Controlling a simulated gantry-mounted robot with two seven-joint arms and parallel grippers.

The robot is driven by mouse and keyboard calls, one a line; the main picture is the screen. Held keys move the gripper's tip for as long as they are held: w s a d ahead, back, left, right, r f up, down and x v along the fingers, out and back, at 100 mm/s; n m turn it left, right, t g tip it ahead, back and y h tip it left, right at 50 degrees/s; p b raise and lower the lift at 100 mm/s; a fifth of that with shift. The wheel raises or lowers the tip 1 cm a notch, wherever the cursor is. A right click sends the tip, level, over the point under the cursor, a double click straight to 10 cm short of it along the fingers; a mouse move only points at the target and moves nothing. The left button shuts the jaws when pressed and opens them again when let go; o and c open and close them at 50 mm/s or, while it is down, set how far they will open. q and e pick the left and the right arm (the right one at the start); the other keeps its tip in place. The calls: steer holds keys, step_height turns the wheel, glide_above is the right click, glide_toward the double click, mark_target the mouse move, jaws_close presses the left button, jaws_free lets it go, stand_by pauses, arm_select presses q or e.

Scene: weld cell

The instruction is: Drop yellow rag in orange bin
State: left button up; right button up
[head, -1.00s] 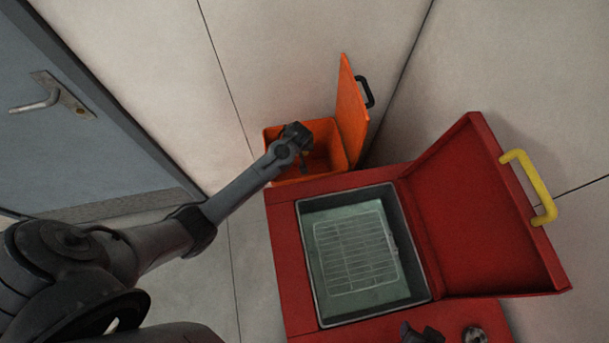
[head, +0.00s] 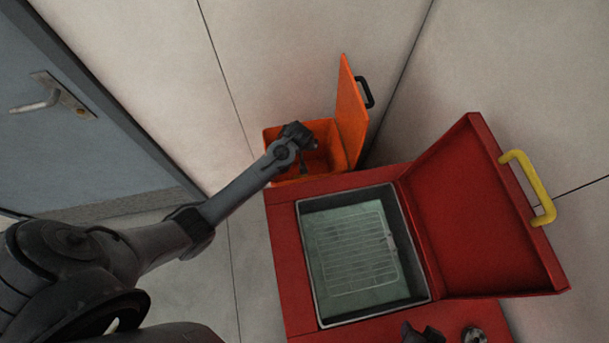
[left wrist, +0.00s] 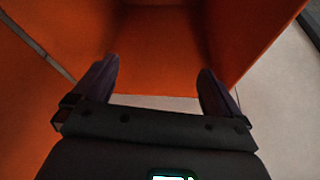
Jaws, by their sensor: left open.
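The orange bin (head: 325,131) stands against the wall behind the red washer, with its lid (head: 352,112) raised on the right. My left gripper (head: 303,166) is over the bin's opening, pointing down into it. In the left wrist view the left gripper (left wrist: 158,86) is open, with its two dark fingers wide apart and nothing held between them. The orange walls of the bin (left wrist: 150,40) fill most of that view. I see no yellow rag in either view; the bin's floor is largely hidden or dark. My right gripper is not seen.
A red parts washer (head: 283,235) with a grey basin and wire rack (head: 355,250) stands in front of the bin. Its lid (head: 470,215), with a yellow handle (head: 530,186), is open to the right. A grey door (head: 70,140) is at the left.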

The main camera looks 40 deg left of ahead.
arm_select(q)
steer(key=p+v, duration=0.1)
steer(key=v, duration=0.8)
steer(key=shift+r, duration=0.2)
steer(key=shift+d, duration=0.1)
